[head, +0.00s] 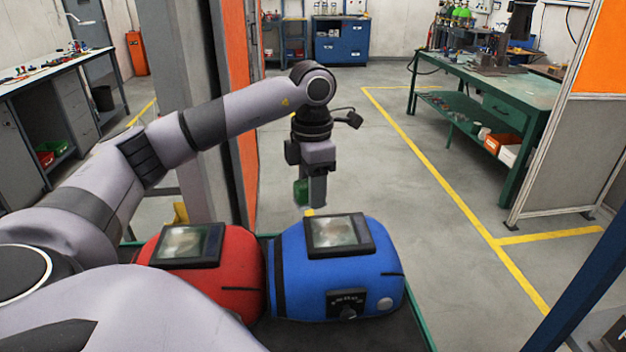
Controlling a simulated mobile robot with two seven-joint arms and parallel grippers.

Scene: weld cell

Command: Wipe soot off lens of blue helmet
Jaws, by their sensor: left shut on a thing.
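The blue helmet (300,290) lies on a dark surface at the bottom middle. Its black-framed lens (337,232) faces up, with a blurry brown-grey smear across the glass. My left gripper (311,195) points down just behind the far edge of that lens. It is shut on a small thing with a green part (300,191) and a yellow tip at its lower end. The gripper's finger partly hides this thing. Whether the yellow tip touches the helmet, I cannot tell. My right gripper is not in view.
A red helmet (235,270) with a similar smeared lens (187,245) sits close on the left of the blue one. A grey post with an orange panel edge (240,100) stands behind my left arm. A green workbench (490,85) is far right; the floor between is clear.

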